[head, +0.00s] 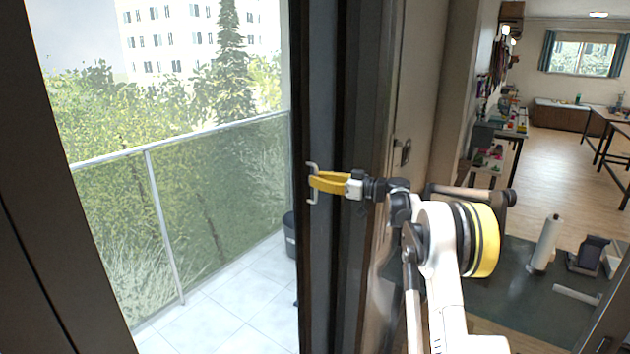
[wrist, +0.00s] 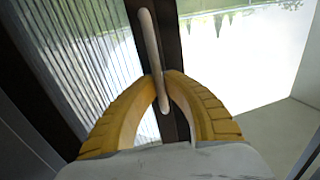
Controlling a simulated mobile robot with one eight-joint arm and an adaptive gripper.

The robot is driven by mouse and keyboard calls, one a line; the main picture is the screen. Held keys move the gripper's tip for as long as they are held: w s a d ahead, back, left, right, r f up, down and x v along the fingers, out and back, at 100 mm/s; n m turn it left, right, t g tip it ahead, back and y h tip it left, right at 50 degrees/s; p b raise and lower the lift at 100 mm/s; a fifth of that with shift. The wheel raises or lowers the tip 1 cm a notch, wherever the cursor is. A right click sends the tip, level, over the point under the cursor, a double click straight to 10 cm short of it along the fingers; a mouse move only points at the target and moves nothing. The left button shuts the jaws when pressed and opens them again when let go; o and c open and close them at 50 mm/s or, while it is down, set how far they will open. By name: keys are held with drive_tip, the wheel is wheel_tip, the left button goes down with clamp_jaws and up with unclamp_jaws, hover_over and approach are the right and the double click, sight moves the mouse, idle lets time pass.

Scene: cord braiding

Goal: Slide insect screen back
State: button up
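The insect screen's dark upright bar (head: 316,90) stands at the right side of the open balcony doorway in the head view. A pale bar handle (head: 313,166) is fixed to it. My gripper (head: 313,182) reaches it from the right, with its yellow fingers at the handle's middle. In the wrist view the handle (wrist: 149,38) passes between the two fingertips (wrist: 161,76), which close against it from both sides. The finely pleated screen (wrist: 75,50) lies left of the dark bar there. Exact finger contact is small in the head view.
A tiled balcony (head: 225,308) with a glass railing (head: 220,180) lies beyond the doorway. A dark bin (head: 290,235) stands out there near the bar. A door with a handle (head: 402,152) is close behind my arm. The workshop floor (head: 560,185) is open at right.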

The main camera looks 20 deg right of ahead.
drive_tip(key=o, duration=0.4)
drive_tip(key=shift+o, duration=0.2)
drive_tip(key=v, duration=0.7)
drive_tip(key=shift+s+d, duration=0.2)
drive_tip(key=shift+d, duration=0.05)
